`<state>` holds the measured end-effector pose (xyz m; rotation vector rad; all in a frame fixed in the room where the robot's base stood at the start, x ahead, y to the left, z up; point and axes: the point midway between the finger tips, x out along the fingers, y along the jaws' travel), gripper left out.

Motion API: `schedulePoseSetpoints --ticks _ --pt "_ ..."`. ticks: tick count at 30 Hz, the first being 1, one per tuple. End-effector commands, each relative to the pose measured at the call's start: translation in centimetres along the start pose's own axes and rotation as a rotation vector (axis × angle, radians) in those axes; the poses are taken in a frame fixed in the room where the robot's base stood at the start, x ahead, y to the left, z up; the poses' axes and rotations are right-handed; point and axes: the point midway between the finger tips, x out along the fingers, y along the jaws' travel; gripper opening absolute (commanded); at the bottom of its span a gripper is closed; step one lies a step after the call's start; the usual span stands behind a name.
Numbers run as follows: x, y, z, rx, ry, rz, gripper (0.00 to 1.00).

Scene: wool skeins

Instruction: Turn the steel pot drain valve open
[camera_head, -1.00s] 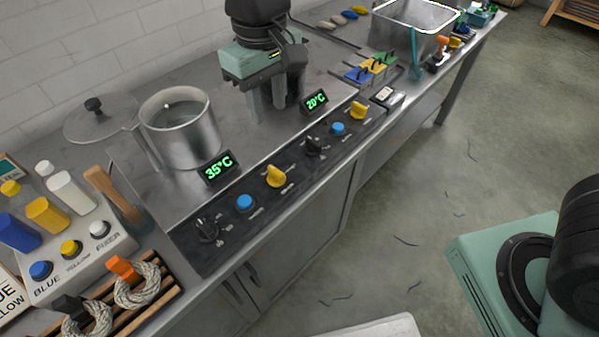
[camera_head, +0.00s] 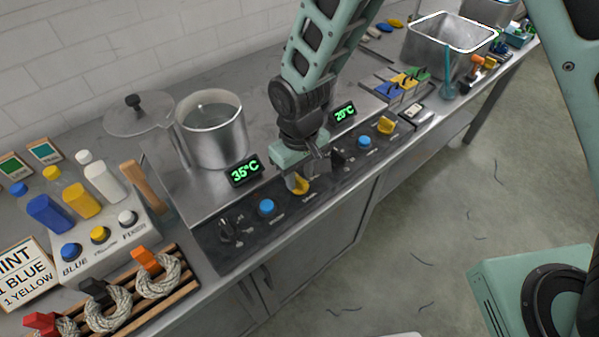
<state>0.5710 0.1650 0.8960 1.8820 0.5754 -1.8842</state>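The steel pot (camera_head: 214,146) stands on the counter at left centre, behind a green 35°C display (camera_head: 245,172). On the dark control panel (camera_head: 248,236) in front of it are a black knob (camera_head: 228,229), a blue button (camera_head: 267,207) and a yellow valve knob (camera_head: 302,188). Contact, finger gap and the knob's exact angle cannot be made out.
A second set holds a black knob (camera_head: 338,159), a blue button (camera_head: 364,142) and a yellow knob (camera_head: 386,125), close right of my gripper, under a 20°C display (camera_head: 344,113). Dye bottles (camera_head: 80,199) and a wooden rack with skeins (camera_head: 158,277) stand left. Floor in front is open.

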Motion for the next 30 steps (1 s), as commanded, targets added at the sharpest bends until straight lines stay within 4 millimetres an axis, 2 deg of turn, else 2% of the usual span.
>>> schedulePoseSetpoints --ticks 11,12,15,16,30 --pt "0.72 0.00 -0.02 0.000 0.001 0.000 0.35" --pt "0.72 0.00 -0.02 0.000 0.001 0.000 0.32" --pt "0.71 0.00 -0.02 0.000 0.001 0.000 0.04" --pt "0.71 0.00 -0.02 -0.001 0.001 0.000 0.00" --pt "0.65 0.00 -0.02 0.071 0.001 0.001 0.00"
